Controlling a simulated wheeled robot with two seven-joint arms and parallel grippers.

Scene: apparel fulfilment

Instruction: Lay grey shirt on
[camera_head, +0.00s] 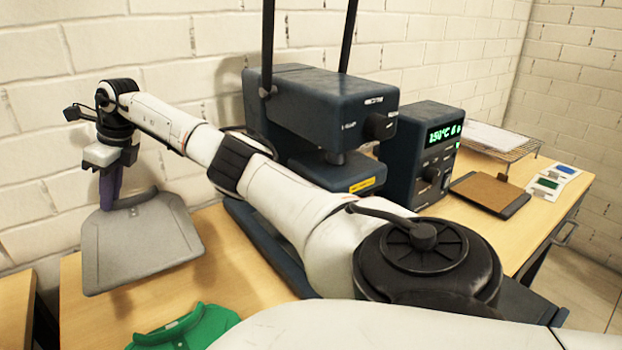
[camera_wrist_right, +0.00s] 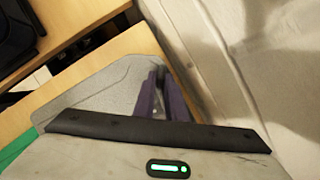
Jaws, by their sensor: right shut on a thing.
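The grey shirt (camera_head: 145,245) is a flat, stiff-looking grey piece at the left end of the table, by the brick wall. My right gripper (camera_head: 112,195), with purple fingers, reaches down at its far edge and is shut on it. In the right wrist view the grey shirt (camera_wrist_right: 95,90) spreads out left of the fingers (camera_wrist_right: 162,98). I cannot tell whether its near part touches the table. The dark blue heat press (camera_head: 320,105) stands behind my right arm, which hides much of its lower part. My left gripper is not in view.
A green shirt (camera_head: 190,330) lies at the table's front edge. A control box (camera_head: 425,155) with a green display, a brown board (camera_head: 490,192), a wire rack (camera_head: 500,140) and small colored cards (camera_head: 545,183) are on the right. The wooden table (camera_head: 240,255) is bare between grey shirt and press.

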